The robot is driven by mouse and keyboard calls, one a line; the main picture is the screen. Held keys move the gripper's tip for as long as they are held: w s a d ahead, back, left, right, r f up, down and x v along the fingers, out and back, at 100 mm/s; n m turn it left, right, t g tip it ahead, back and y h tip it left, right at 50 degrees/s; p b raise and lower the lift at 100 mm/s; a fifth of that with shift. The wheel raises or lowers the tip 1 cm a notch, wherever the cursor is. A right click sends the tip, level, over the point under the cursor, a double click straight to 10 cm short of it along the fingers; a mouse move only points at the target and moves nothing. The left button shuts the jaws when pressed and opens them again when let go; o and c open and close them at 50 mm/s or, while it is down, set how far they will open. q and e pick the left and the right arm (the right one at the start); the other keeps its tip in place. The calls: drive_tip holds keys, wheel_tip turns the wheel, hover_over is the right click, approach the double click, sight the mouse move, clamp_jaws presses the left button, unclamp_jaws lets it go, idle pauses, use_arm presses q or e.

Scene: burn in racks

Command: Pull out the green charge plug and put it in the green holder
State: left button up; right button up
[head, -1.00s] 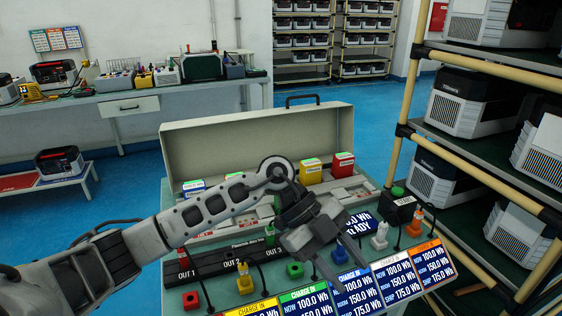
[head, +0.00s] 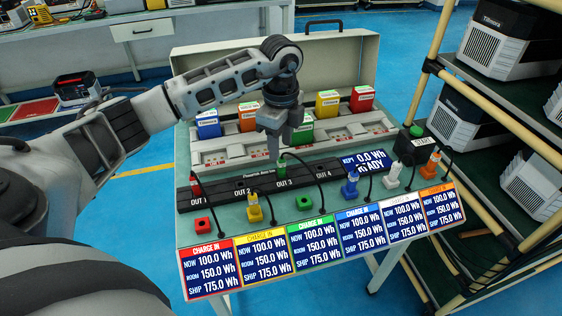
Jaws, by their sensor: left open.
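The green charge plug (head: 281,167) stands upright at the OUT 3 socket of the black power strip (head: 325,174), with a dark cable running from it. The green holder (head: 305,202) is a small block on the table in front of the strip, with no plug in it. My left gripper (head: 277,152) is open and points down just above the green plug; whether its fingers reach around the plug's top I cannot tell. My right gripper is not in view.
A red plug (head: 195,187) stands at OUT 1, with an empty red holder (head: 202,224) in front. Yellow (head: 255,210), blue (head: 350,185), white (head: 392,177) and orange (head: 432,165) plugs stand nearby. Colored batteries sit behind the strip. A shelf rack (head: 440,75) is at right.

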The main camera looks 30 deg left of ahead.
sight(281, 158)
use_arm(q)
wheel_tip(281, 158, down, 8)
drive_tip(key=shift+r, duration=0.1)
idle(0.4)
clamp_jaws()
